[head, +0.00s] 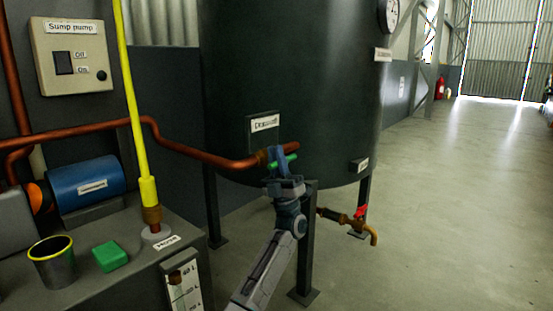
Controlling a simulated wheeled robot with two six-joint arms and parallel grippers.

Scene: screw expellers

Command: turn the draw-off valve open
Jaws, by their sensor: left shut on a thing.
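The draw-off valve has a green handle (291,158) and sits on the copper pipe at the front of the big dark tank (290,70). A small label (265,123), which seems to read "Draw-off", is on the tank just above it. My left gripper (278,163) reaches up from below and is shut on the green handle. Its fingers hide the middle of the handle and much of the valve body. I cannot tell from here how far the valve is turned. My right gripper is not in view.
A second valve with a red handle (361,211) and a brass spout is low beside a tank leg. At left are a bench with a blue motor (87,184), a cup (53,264), a green block (109,256), a yellow hose (131,95) and a switch box (71,57). The floor at right is clear.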

